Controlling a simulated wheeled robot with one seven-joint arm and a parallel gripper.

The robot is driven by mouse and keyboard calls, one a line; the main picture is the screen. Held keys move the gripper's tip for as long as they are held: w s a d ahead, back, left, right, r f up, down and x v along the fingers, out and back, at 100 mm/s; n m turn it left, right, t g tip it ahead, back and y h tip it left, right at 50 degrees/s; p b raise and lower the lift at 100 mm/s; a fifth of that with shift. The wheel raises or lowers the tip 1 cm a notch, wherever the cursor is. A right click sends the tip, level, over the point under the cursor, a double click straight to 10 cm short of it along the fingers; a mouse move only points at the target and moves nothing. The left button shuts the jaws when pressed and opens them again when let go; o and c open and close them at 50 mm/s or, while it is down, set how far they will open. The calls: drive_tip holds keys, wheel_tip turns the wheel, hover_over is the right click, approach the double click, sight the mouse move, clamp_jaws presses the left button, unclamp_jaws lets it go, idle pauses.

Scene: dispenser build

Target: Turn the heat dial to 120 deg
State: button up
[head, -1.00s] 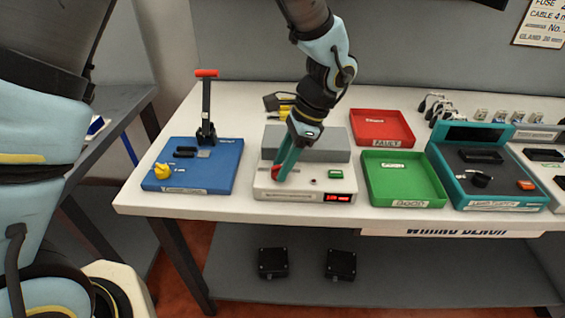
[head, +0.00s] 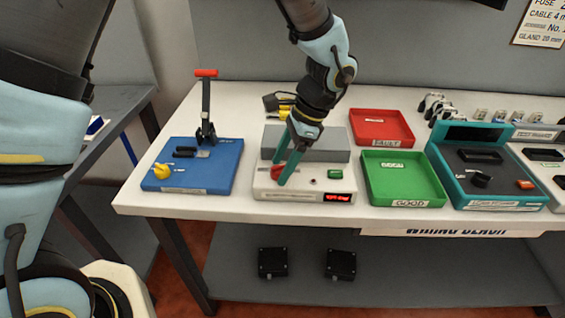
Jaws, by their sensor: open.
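The heat dial (head: 275,173) is a small red knob at the left of the top of a white box with a grey block behind it. A red-lit display (head: 338,197) is on the box's front face; its text is too small to read surely. My gripper (head: 280,172) has teal fingers and points down at the dial. Its fingers are open and spread, one on each side of the dial. The fingers partly hide the dial, and I cannot tell whether they touch it.
A green button (head: 335,174) is on the box's right side. A blue board (head: 225,178) with an upright red-handled lever stands to the left. A green tray (head: 437,191), a red tray (head: 403,139) and a teal-framed station (head: 452,196) stand to the right.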

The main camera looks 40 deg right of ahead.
drive_tip(key=b+v, duration=0.2)
drive_tip(key=v, duration=0.8)
drive_tip(key=shift+r, duration=0.4)
